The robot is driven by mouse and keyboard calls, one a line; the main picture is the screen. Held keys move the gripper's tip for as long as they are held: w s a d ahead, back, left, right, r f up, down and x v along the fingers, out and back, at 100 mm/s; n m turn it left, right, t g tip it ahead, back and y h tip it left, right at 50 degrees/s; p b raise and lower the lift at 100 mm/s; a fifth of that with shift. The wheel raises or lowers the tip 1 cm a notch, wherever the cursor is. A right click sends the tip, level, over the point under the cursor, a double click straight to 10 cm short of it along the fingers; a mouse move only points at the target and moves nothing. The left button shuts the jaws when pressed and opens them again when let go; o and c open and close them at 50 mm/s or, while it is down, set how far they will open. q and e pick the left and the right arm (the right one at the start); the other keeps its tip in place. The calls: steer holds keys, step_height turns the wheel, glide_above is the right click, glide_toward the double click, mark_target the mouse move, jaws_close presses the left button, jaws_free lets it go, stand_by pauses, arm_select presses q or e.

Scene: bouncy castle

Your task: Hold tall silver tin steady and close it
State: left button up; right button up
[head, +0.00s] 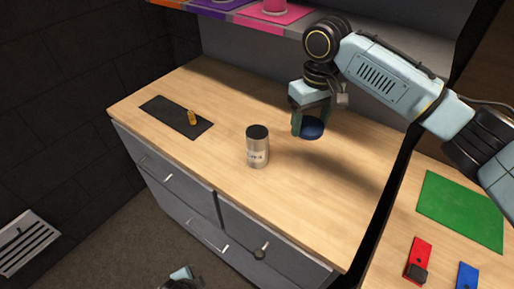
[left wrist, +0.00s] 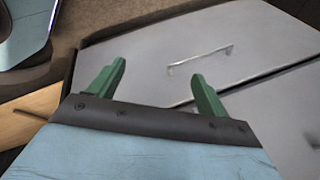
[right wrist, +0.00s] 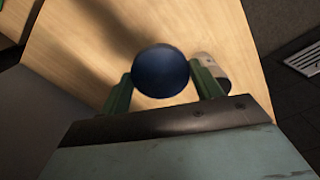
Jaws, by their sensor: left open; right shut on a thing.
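The tall silver tin (head: 257,152) stands upright on the wooden counter, with a dark top and faint lettering on its side. My right gripper (head: 310,120) is shut on a round dark blue lid (head: 313,129), up and to the right of the tin and apart from it. In the right wrist view the lid (right wrist: 160,71) sits between the fingers, and the tin (right wrist: 213,68) shows partly behind one finger. My left gripper (left wrist: 158,74) is open and empty, in front of the grey drawers; only a bit of my left arm shows at the head view's bottom edge.
A black mat (head: 176,117) with a small orange-yellow object (head: 192,117) lies at the counter's left. Grey drawers (head: 170,190) with handles are below. At right, another surface holds a green mat (head: 460,210), a red piece (head: 418,258) and a blue piece (head: 467,276). The counter around the tin is clear.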

arm_select(q)
steer(key=w+d+r+m+t+p, duration=0.1)
steer(key=w+d+r+m+t, duration=0.2)
steer(key=r, duration=0.8)
steer(key=w+d+r+m+p, duration=0.1)
steer(key=w+d+r+m, duration=0.3)
steer(key=r, duration=0.6)
steer(key=w+d+r+m+t, duration=0.2)
steer(key=w+r+m, duration=0.3)
steer(key=r, duration=0.6)
steer(key=m+t+h, duration=0.3)
steer(key=m+t, duration=0.1)
steer(key=m, duration=1.1)
glide_toward(255, 149)
steer(key=shift+w, duration=0.6)
arm_select(e)
steer(key=w+a+r+n, duration=0.1)
steer(key=w+a+n, duration=0.1)
steer(key=a+n, duration=0.2)
steer(key=w+a+r+n, duration=0.1)
steer(key=a+n, duration=0.3)
steer(key=a, duration=0.4)
steer(key=shift+w+r, duration=0.4)
steer(key=shift+r, duration=0.05)
arm_select(q)
steer(key=shift+f, duration=0.1)
steer(key=shift+g, duration=0.3)
steer(key=x, duration=1.2)
